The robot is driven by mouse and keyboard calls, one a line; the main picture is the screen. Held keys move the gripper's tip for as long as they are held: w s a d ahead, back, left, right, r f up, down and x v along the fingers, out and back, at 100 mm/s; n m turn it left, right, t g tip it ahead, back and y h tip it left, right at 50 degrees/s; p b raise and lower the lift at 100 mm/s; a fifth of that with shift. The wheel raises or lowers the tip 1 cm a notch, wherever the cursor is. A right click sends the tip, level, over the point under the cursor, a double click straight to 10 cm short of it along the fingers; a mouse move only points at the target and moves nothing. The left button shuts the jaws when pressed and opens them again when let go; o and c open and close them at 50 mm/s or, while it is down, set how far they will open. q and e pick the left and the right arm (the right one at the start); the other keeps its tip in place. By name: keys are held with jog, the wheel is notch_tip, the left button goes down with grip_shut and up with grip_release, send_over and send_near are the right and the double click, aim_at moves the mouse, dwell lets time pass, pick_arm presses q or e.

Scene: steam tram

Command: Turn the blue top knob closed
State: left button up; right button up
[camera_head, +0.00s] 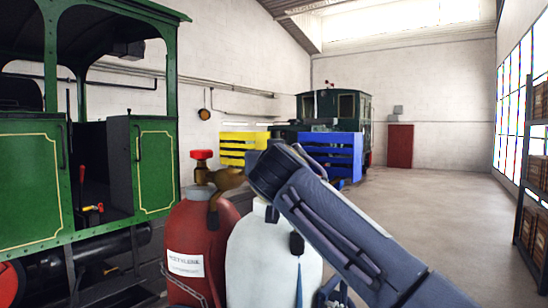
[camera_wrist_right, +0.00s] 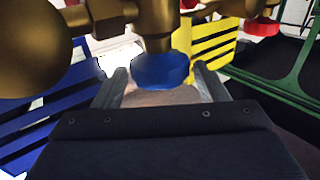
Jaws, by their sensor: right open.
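The blue knob (camera_wrist_right: 162,70) sits on a brass valve stem (camera_wrist_right: 155,20) in the right wrist view. My right gripper (camera_wrist_right: 162,82) is open, with one finger on each side of the knob and a small gap showing at each side. In the head view my right arm reaches in from the lower right to the top of the white cylinder (camera_head: 272,265), and its wrist hides the blue knob. A red cylinder (camera_head: 195,240) with a label, a brass valve and a red knob (camera_head: 202,155) stands beside it. My left gripper is not in view.
A green steam tram (camera_head: 155,170) stands close on the left. Yellow slatted (camera_head: 238,150) and blue slatted (camera_head: 335,155) crates are behind the cylinders. A shelf (camera_head: 535,180) stands at the right edge. The floor (camera_head: 430,210) between is clear.

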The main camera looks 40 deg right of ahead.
jog(key=shift+c, duration=0.5)
jog(key=c, duration=0.6)
jog(key=shift+w+a+f+m+g+h+b, duration=0.1)
jog(key=shift+a+f+m+g+h+b, duration=0.2)
jog(key=shift+b, duration=0.35)
jog(key=shift+d+r+m+g+h, duration=0.1)
jog(key=shift+r+m+g+h, duration=0.2)
jog(key=shift+m+g+h, duration=0.5)
jog(key=o, duration=0.7)
